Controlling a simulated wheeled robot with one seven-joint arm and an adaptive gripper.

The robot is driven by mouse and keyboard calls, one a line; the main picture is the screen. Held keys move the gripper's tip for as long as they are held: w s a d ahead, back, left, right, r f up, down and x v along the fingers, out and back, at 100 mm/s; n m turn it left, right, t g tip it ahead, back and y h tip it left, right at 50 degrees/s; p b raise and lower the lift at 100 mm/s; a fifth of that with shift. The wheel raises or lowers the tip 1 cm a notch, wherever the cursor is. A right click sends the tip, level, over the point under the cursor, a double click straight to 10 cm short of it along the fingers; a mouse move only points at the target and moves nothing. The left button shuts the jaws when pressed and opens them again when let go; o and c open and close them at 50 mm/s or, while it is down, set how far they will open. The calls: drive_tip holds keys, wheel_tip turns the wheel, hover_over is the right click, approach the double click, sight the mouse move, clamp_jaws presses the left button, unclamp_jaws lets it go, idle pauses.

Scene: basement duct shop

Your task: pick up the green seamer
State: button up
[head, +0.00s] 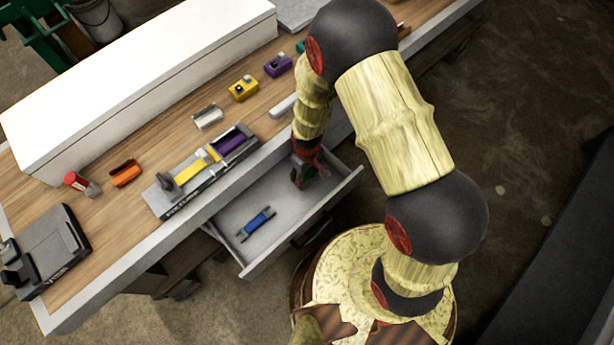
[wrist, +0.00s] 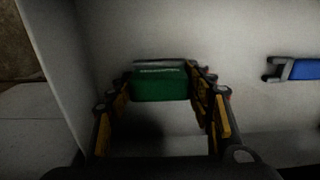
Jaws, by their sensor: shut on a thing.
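The green seamer (wrist: 163,86) is between the two fingers of my gripper (wrist: 165,100) in the wrist view. My gripper is shut on it, with a finger against each side. In the head view my gripper (head: 305,172) reaches down into the open drawer, and only a small dark green part of the seamer (head: 309,175) shows beside the fingers. Whether the seamer touches the drawer floor I cannot tell.
The open drawer (head: 225,213) also holds a blue tool (head: 257,223), left of my gripper. Its walls stand close around my gripper. On the workbench above (head: 140,205) are a grey tray (head: 205,185), a yellow tool (head: 243,88), an orange tool (head: 125,173) and a long white box (head: 140,85).

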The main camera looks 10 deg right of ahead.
sight(307, 173)
drive_tip(key=shift+c, duration=1.3)
drive_tip(key=shift+r, duration=0.1)
wheel_tip(307, 173, up, 10)
drive_tip(key=p, duration=0.3)
drive_tip(key=shift+p, duration=0.3)
